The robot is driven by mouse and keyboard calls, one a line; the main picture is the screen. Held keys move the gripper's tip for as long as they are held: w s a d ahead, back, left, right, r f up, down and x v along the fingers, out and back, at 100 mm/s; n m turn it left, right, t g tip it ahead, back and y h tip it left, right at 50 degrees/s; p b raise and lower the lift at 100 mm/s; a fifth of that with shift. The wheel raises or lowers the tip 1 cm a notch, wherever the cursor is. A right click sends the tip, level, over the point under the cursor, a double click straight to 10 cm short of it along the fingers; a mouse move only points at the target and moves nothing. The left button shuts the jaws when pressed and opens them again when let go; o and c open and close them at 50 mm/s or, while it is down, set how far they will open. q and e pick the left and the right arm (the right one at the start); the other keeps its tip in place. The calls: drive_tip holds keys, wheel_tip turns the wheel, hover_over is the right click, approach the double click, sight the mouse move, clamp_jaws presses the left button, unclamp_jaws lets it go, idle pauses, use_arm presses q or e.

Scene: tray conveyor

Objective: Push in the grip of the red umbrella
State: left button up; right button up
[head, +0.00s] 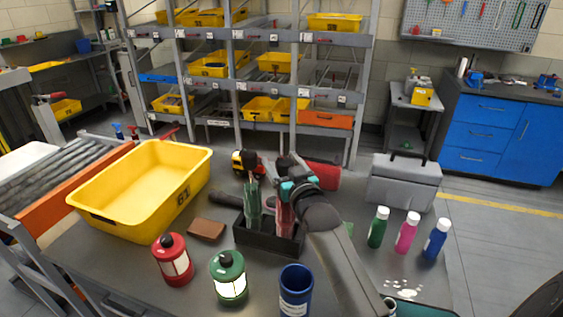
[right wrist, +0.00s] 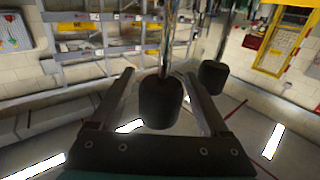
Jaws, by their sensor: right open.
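The red umbrella (head: 285,218) stands in a dark stand (head: 262,248) beside the green umbrella (head: 254,207). My right gripper (head: 284,172) is above the red umbrella and hides its grip in the head view. In the right wrist view a black grip (right wrist: 160,103) on a metal shaft lies between the two open fingers of my right gripper (right wrist: 160,74), with gaps showing at both sides. A second black grip (right wrist: 212,77) is beyond the right finger in that view. My left gripper is not in view.
A yellow bin (head: 140,190) is at the left. A red lantern (head: 173,260), a green lantern (head: 229,277) and a blue cup (head: 295,291) stand in front. A brown wallet (head: 207,230) lies left of the stand. Several bottles (head: 407,233) and a grey toolbox (head: 403,184) are at the right.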

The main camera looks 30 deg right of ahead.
drive_tip(key=shift+w, duration=0.15)
clamp_jaws()
idle(0.6)
drive_tip(key=shift+f, duration=0.1)
idle(0.8)
